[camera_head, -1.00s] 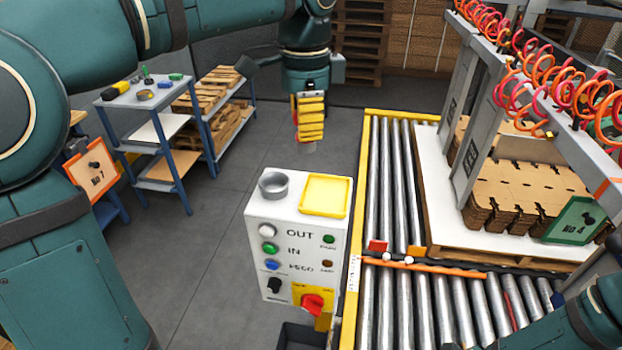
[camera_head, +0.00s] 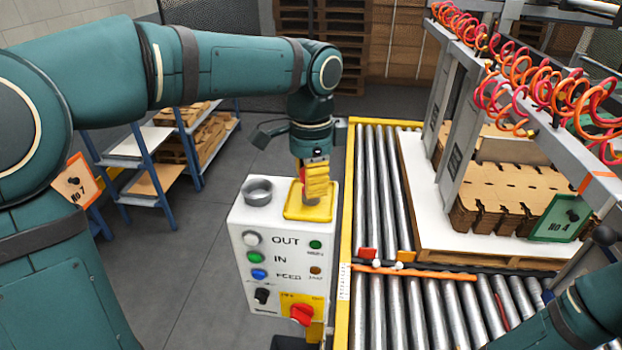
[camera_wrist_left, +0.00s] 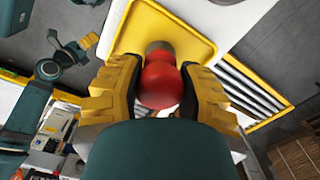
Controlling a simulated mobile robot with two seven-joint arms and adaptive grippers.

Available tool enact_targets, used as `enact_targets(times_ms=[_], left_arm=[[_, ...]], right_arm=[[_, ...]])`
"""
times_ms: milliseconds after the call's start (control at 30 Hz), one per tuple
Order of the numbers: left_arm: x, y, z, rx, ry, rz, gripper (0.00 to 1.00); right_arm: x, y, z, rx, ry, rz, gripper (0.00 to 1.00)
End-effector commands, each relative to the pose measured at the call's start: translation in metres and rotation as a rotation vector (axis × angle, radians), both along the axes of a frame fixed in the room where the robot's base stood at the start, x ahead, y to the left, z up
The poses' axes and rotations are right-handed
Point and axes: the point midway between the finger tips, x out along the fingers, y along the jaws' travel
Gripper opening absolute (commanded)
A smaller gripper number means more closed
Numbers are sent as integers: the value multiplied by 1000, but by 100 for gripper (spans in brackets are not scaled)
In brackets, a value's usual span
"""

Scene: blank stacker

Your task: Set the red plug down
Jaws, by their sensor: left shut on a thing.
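The red plug (camera_wrist_left: 160,80) is held between the yellow fingers of my left gripper (camera_wrist_left: 158,90). In the head view the left gripper (camera_head: 316,186) points down over the yellow tray (camera_head: 293,213) on top of the white control box, and a bit of red shows beside its fingers. The tray also shows in the left wrist view (camera_wrist_left: 190,32), with the plug's dark lower end over it. I cannot tell whether that end touches the tray. My right gripper (camera_wrist_left: 88,42) shows small at the left of the wrist view; its jaws are unclear.
A grey round cup (camera_head: 257,192) stands on the control box (camera_head: 245,220), left of the tray. The box front has buttons and a red knob (camera_head: 302,314). A roller conveyor (camera_head: 370,190) with stacked cardboard blanks (camera_head: 510,185) lies to the right. Open floor is at left.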

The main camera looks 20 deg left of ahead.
Motion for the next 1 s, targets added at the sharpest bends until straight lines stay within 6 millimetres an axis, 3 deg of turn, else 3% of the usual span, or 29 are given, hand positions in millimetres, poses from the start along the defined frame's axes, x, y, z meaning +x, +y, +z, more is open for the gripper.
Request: enact_targets(times_ms=[333, 367, 400, 433, 767, 1000], left_arm=[[0, 0, -3, 0, -1, 0, 0], [0, 0, -3, 0, -1, 0, 47], [0, 0, -3, 0, -1, 0, 61], [0, 0, -2, 0, -1, 0, 66], [0, 0, 0, 0, -1, 0, 66], [1, 0, 31, -1, -6, 0, 66]], right_arm=[[0, 0, -2, 0, 0, 0, 47], [0, 0, -2, 0, 0, 0, 47], [0, 0, -1, 0, 0, 0, 47], [0, 0, -1, 0, 0, 0, 47], [0, 0, 0, 0, 0, 1, 47], [0, 0, 8, 1, 0, 0, 47]])
